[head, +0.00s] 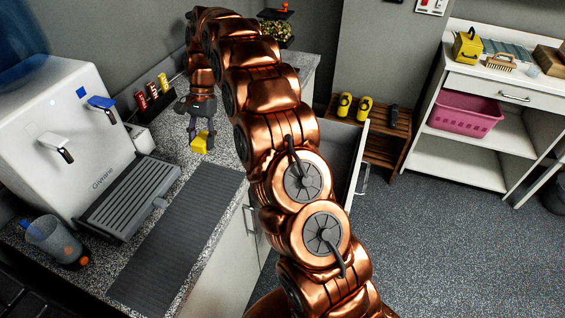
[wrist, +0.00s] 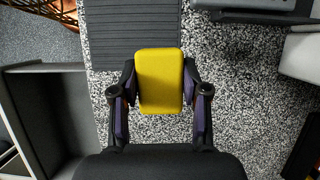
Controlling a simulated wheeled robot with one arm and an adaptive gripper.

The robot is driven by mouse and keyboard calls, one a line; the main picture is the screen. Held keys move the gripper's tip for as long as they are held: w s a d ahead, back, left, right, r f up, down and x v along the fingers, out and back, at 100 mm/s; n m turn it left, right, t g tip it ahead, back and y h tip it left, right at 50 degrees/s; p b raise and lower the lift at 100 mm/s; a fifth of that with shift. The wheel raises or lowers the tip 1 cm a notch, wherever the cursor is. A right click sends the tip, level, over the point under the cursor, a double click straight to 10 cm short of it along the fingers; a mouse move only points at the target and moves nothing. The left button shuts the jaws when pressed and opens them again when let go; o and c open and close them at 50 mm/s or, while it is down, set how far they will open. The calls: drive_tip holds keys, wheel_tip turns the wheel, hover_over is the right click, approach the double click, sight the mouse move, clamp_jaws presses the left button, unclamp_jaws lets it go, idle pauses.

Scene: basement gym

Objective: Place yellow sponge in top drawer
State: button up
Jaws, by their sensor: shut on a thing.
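The yellow sponge (wrist: 160,82) is held between the two fingers of my gripper (wrist: 160,100) in the wrist view. In the head view the sponge (head: 201,142) hangs from my gripper (head: 201,128) above the speckled counter (head: 172,128). The top drawer (head: 345,160) is pulled out on the right side of the counter, partly hidden behind my arm in the head view. In the wrist view the open drawer (wrist: 45,110) is at the left, with its grey inside partly visible. My gripper is over the counter, beside the drawer and not over it.
A white water dispenser (head: 75,135) with a drip tray stands left on the counter, a dark ribbed mat (head: 175,240) in front. A cup (head: 55,240) stands at the left. A wooden rack (head: 385,150) with yellow-and-black items and white shelves (head: 470,150) are on the right.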

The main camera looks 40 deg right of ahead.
drive_tip(key=d+f+b, duration=0.1)
drive_tip(key=d, duration=0.1)
drive_tip(key=d+f+m+b, duration=0.1)
drive_tip(key=d+b, duration=0.1)
drive_tip(key=d, duration=0.1)
drive_tip(key=s+d+f+m+b, duration=0.1)
drive_tip(key=d+b, duration=0.1)
drive_tip(key=d, duration=0.1)
drive_tip(key=shift+s+d+t, duration=0.1)
drive_tip(key=shift+d+t, duration=0.15)
drive_tip(key=shift+t, duration=0.15)
drive_tip(key=s+d+f+m+t+y+b, duration=0.1)
drive_tip(key=s+d+f+m+b, duration=0.25)
drive_tip(key=s+d+b, duration=0.55)
drive_tip(key=s+d+f+m+t+b, duration=0.1)
drive_tip(key=s+d+f+m+b, duration=0.3)
drive_tip(key=d+b, duration=0.6)
drive_tip(key=shift+t, duration=0.4)
drive_tip(key=shift+s+d+f+b, duration=0.45)
drive_tip(key=shift+s+d+f, duration=0.25)
drive_tip(key=shift+f, duration=2)
drive_tip(key=shift+s+d+f+b, duration=0.4)
drive_tip(key=shift+s+d+f, duration=0.3)
drive_tip(key=shift+f, duration=1.95)
drive_tip(key=shift+s+d+f+b, duration=0.45)
drive_tip(key=shift+s+d+f, duration=0.25)
drive_tip(key=shift+f, duration=2)
drive_tip(key=shift+a+f, duration=0.1)
drive_tip(key=shift+f, duration=0.05)
drive_tip(key=o, duration=1)
